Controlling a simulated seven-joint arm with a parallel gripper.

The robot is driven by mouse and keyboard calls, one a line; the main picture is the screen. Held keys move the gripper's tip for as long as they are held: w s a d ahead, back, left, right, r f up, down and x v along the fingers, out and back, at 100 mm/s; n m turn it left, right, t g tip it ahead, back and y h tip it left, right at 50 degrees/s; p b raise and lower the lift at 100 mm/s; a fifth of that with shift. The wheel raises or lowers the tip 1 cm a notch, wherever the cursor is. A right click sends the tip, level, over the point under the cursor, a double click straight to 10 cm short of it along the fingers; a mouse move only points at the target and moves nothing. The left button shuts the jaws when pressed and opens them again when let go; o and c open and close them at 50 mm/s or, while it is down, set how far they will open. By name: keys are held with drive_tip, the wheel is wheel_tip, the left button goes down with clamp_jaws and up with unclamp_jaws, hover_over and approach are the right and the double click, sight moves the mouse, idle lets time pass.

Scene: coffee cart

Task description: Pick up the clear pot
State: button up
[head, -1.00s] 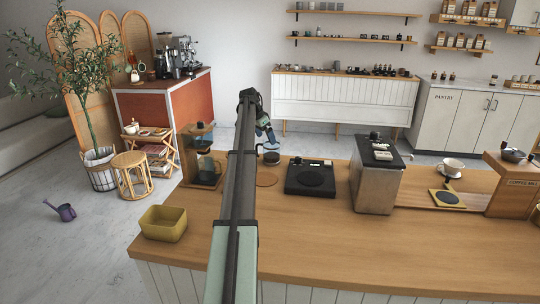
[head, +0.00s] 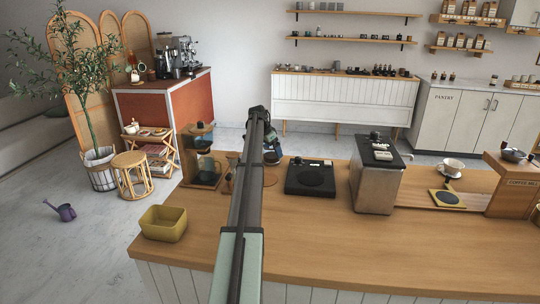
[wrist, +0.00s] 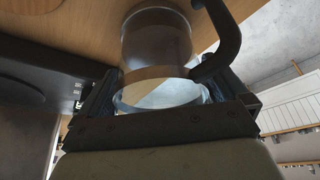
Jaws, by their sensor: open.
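The clear pot (wrist: 155,42) is a glass vessel with a dark handle (wrist: 228,42) at its right side in the wrist view. Its round rim faces my gripper (wrist: 165,95). My gripper is open, with one finger on each side of the rim. I cannot tell whether the fingers touch the glass. In the head view my gripper (head: 272,155) is low over the counter beside my arm, and the pot is mostly hidden there.
A black scale-like device (head: 311,178) lies right of my gripper on the wooden counter (head: 350,240). A metal grinder-like box (head: 376,185) stands farther right. A wood-based brewer (head: 202,165) stands to the left. A yellow bin (head: 163,223) sits at the front left.

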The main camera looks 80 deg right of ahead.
drive_tip(key=c, duration=1)
drive_tip(key=shift+r, duration=0.1)
drive_tip(key=shift+c, duration=0.2)
